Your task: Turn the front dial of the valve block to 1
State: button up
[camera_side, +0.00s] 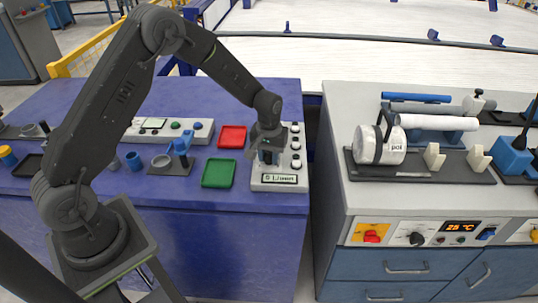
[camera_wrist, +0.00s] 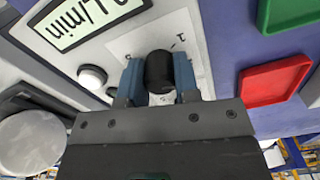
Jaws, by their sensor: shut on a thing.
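The white valve block (camera_side: 273,187) stands at the right end of the blue bench in the side view, with an L/min display (camera_side: 279,178) on its front. The front dial (camera_wrist: 159,68) is a black knob in the wrist view, between the two blue fingers of my gripper (camera_wrist: 160,78). My gripper (camera_side: 267,157) points down over the block in the side view and is shut on this dial. A small mark, perhaps a digit, shows on the plate above and right of the dial. The dial's pointer and exact setting cannot be read.
A red tray (camera_side: 232,137) and a green tray (camera_side: 218,173) lie left of the block. A white round button (camera_wrist: 92,77) is close left of my fingers. A gap separates this bench from the grey cabinet.

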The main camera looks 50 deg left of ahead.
aim_at(269, 153)
jog(key=n, duration=0.4)
jog(key=shift+n, duration=0.4)
jog(key=n, duration=0.4)
jog(key=shift+n, duration=0.3)
jog(key=o, duration=0.9)
notch_tip(269, 153, up, 14)
jog(key=shift+f, duration=0.1)
dwell(0.3)
